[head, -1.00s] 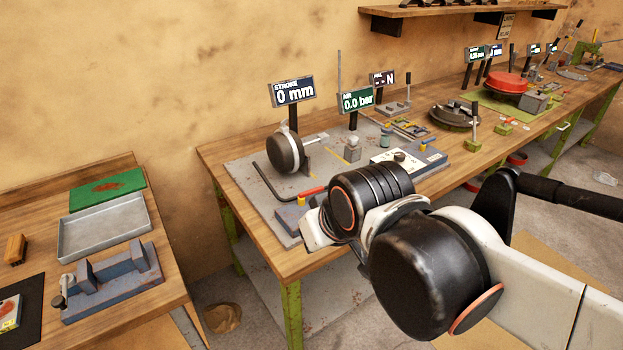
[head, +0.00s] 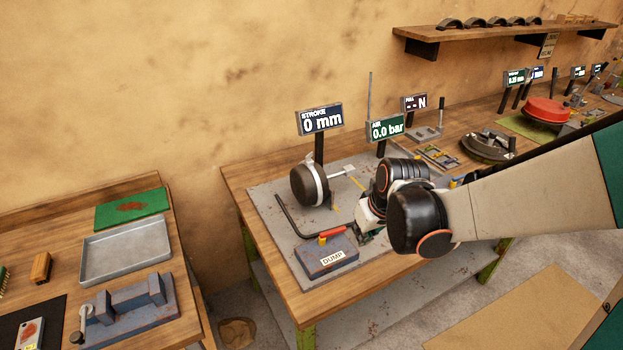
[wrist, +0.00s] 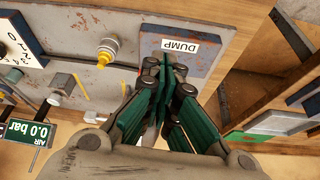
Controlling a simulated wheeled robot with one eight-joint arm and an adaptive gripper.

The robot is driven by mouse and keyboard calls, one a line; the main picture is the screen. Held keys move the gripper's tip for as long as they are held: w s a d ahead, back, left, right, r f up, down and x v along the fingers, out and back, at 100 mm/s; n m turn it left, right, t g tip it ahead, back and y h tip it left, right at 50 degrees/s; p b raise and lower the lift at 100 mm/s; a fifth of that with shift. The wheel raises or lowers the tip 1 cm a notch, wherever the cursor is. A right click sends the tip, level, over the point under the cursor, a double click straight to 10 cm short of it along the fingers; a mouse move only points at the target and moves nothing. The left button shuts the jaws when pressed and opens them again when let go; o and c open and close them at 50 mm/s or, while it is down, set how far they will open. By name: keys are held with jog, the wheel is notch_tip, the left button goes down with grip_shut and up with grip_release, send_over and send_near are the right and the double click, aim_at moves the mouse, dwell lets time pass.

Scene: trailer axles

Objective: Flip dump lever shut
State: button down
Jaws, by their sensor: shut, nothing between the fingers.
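The dump valve is a blue-grey block (head: 318,262) with a white DUMP label, at the front left corner of the bench plate. Its lever has a red handle (head: 333,232) above the block's back edge, pointing right, beside a yellow fitting (head: 322,240). My gripper (head: 366,238) is just right of the block, near the red handle's right end; contact cannot be told. In the wrist view the block (wrist: 205,34) lies just beyond my gripper's shut green fingers (wrist: 168,68).
The STROKE sign (head: 320,119) reads 0 mm and the AIR sign (head: 386,130) 0.0 bar. A side table with a grey tray (head: 126,250) is at left.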

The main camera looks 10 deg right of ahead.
jog(key=b, duration=0.3)
send_near(339, 241)
jog(key=s+f, duration=0.3)
jog(key=f, duration=0.1)
jog(key=shift+s+d, duration=0.1)
jog(key=shift+s, duration=0.2)
jog(key=w, duration=0.1)
jog(key=w+b, duration=0.1)
jog(key=w, duration=0.1)
jog(key=shift+a, duration=0.35)
jog(key=shift+w, duration=0.45)
jog(key=shift+w, duration=0.65)
jog(key=shift+r, duration=0.15)
jog(key=shift+w, duration=0.1)
